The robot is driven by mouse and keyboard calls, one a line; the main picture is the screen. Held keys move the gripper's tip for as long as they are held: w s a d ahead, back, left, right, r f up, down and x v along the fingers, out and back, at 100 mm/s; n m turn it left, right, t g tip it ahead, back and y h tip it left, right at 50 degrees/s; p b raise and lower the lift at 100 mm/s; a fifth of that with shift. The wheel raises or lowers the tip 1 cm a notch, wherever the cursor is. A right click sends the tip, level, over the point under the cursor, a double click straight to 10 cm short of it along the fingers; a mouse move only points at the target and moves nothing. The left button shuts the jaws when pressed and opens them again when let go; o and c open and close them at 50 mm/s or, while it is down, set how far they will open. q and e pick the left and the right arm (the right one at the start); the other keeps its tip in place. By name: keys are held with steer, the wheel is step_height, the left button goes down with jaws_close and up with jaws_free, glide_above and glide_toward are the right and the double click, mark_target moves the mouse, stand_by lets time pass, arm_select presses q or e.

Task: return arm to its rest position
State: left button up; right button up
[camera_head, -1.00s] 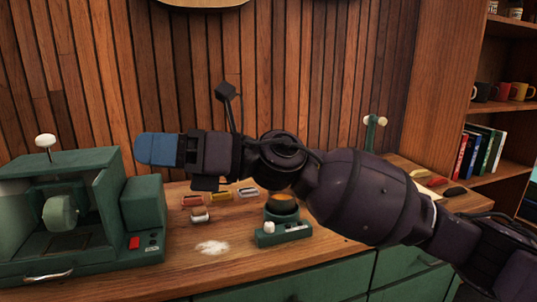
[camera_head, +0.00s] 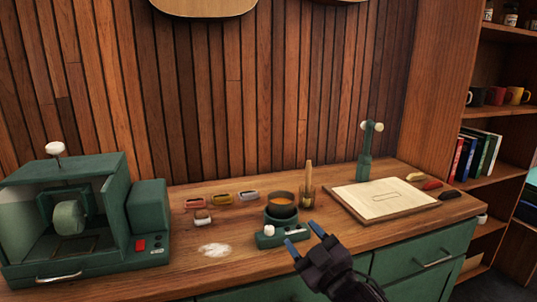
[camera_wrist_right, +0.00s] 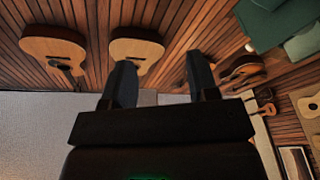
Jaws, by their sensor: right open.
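My right gripper (camera_head: 305,240) is at the front edge of the workbench in the head view, its two blue fingers spread apart with nothing between them. It is in front of and a little right of a small green heater with a pot (camera_head: 282,208) of orange-brown contents. In the right wrist view the gripper (camera_wrist_right: 160,85) also shows open and empty, its fingers pointing toward a wall with hanging ukuleles (camera_wrist_right: 136,47). My left gripper is not in view.
A green machine (camera_head: 75,225) stands at the bench's left. A board with paper (camera_head: 382,199) and a green stand (camera_head: 365,165) are at the right. Shelves (camera_head: 485,170) stand beyond.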

steer(key=s+d+f+m+g+h+p, duration=0.15)
steer(key=s+d+f+m+h, duration=0.3)
steer(key=s+d+f, duration=0.65)
steer(key=s+d+f+m+g+h, duration=0.35)
steer(key=s+d+f+m, duration=0.35)
steer(key=f, duration=0.6)
steer(key=s+d+f+g+h, duration=0.1)
steer(key=s+f, duration=0.2)
steer(key=s, duration=0.3)
steer(key=s+d+f, duration=0.1)
steer(key=s+f, duration=0.2)
steer(key=s, duration=0.3)
steer(key=shift+s+g+h+p, duration=0.25)
steer(key=shift+g+h+p, duration=0.1)
steer(key=shift+g+h, duration=0.05)
steer(key=shift+n, duration=0.25)
